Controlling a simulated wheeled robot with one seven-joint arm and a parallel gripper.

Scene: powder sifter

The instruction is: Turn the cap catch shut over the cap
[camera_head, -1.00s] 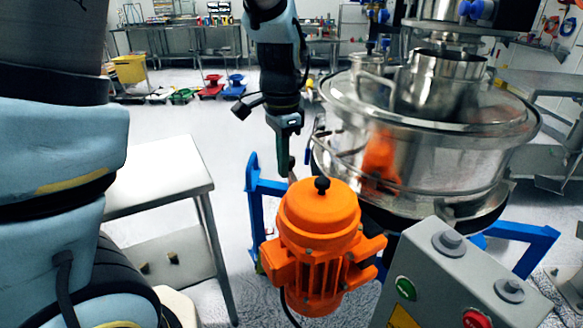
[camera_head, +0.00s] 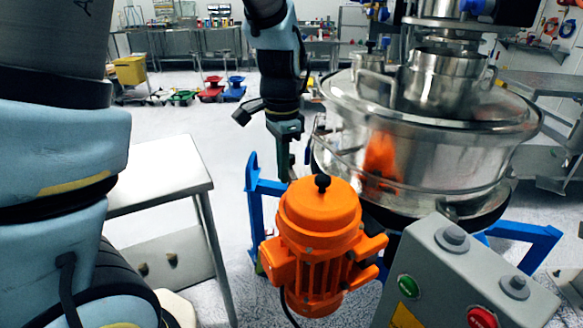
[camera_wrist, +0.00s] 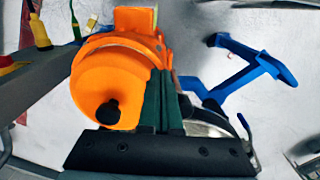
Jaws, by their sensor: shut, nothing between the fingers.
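My gripper (camera_head: 286,177) points downward with its dark green fingers together and nothing between them. In the head view its tips are just behind and left of the top of the orange motor (camera_head: 319,225). In the wrist view the gripper (camera_wrist: 162,75) shows its fingers beside the orange motor (camera_wrist: 108,78), overlapping its right edge. The steel sifter drum (camera_head: 345,140) stands to the right of the gripper, with a thin rod or handle on its near left wall. I cannot clearly pick out the cap or its catch; they may be hidden behind the fingers or motor.
A grey control box (camera_head: 445,275) with green and red buttons stands at the front right. A blue frame leg (camera_head: 254,205) is left of the motor.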

